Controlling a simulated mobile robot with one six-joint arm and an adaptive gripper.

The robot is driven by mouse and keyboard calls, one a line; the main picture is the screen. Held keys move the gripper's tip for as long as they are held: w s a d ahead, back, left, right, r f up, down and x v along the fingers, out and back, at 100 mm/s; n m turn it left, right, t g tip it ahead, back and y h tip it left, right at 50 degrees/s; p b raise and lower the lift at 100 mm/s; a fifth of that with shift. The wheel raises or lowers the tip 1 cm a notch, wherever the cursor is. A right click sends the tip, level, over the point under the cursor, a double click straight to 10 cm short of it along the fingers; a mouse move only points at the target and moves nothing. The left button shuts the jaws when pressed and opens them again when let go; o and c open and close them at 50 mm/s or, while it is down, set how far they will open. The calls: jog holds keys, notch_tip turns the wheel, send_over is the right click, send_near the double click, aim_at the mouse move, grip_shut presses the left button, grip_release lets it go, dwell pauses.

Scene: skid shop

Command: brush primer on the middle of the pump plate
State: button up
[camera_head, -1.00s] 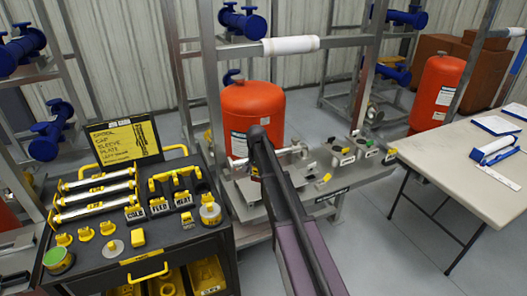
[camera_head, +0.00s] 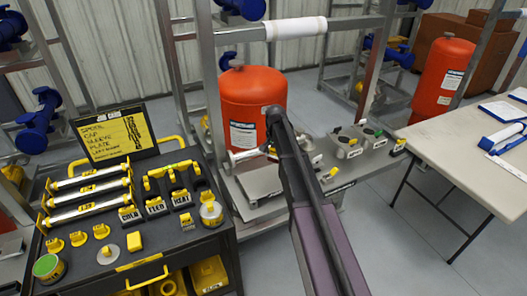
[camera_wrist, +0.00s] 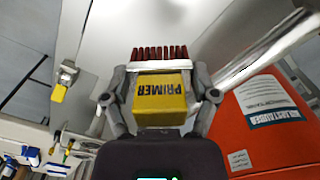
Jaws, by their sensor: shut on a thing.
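My gripper (camera_wrist: 160,100) is shut on a yellow brush block marked PRIMER (camera_wrist: 162,92), with dark red bristles (camera_wrist: 160,53) pointing away from it. In the head view my arm hides most of the gripper and brush. A bare grey plate (camera_head: 262,183) lies on the skid below the front red tank, left of my arm; I take it to be the pump plate. In the wrist view a pale grey surface (camera_wrist: 125,30) lies beyond the bristles. I cannot tell whether the bristles touch it. No primer mark shows.
A red tank (camera_head: 250,105) stands behind the plate and shows close at the wrist view's right (camera_wrist: 270,125). A silver pipe (camera_wrist: 265,50) runs beside the brush. A black tool cart (camera_head: 215,238) stands left, a table (camera_head: 460,165) right. Grey blocks (camera_head: 350,145) sit right of my arm.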

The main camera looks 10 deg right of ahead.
jog(key=shift+w, duration=0.1)
jog(key=shift+n, duration=0.8)
jog(key=shift+w+a, duration=0.35)
jog(key=shift+a, duration=0.3)
jog(key=shift+w+a, duration=0.3)
jog(key=shift+a, duration=0.3)
jog(key=shift+w+a, duration=0.35)
jog(key=shift+a, duration=0.3)
